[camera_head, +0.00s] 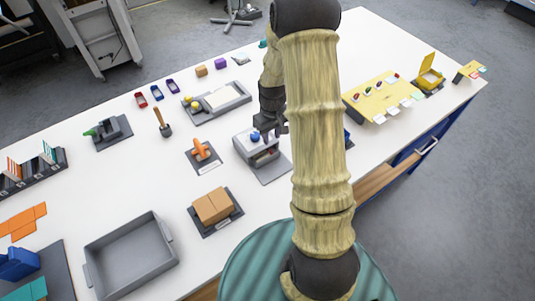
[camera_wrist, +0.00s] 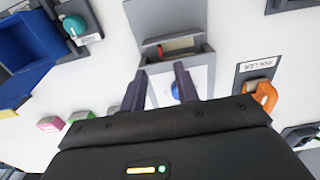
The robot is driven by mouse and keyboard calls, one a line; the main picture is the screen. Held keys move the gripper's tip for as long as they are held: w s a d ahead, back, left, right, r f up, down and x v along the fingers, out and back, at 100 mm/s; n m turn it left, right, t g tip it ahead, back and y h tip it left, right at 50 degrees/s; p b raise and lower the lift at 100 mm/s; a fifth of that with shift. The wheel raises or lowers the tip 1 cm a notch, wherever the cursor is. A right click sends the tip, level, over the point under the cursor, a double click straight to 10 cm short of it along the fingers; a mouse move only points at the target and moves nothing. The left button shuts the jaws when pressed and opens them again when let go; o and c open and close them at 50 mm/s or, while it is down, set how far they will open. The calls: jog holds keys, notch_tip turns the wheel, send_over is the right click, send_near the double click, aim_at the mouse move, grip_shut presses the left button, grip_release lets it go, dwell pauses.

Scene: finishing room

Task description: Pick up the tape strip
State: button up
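I cannot make out a tape strip for certain. A grey box-like device (camera_head: 258,146) with a blue knob (camera_head: 255,137) stands on a dark mat in the middle of the table. In the wrist view the device (camera_wrist: 172,20) shows a slot with a small red piece (camera_wrist: 162,51), and its pale top carries the blue knob (camera_wrist: 177,91). My gripper (camera_head: 272,127) hangs right above the device. In the wrist view its two fingers (camera_wrist: 160,80) are apart with nothing held between them; the right finger partly covers the knob.
An orange-handled tool (camera_head: 201,150) on a mat is left of the device. A brown box (camera_head: 213,206) and a grey tray (camera_head: 130,258) stand nearer. A yellow board (camera_head: 385,98) lies to the right. A blue bin (camera_wrist: 28,50) shows in the wrist view.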

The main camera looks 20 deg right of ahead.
aim_at(271, 151)
jog(key=shift+f, duration=1.35)
jog(key=shift+s+f+p, duration=0.1)
jog(key=shift+f+p, duration=0.75)
jog(key=shift+p, duration=0.1)
jog(key=shift+f+p, duration=0.6)
jog(key=shift+f, duration=1.15)
jog(key=shift+c, duration=0.4)
grip_shut()
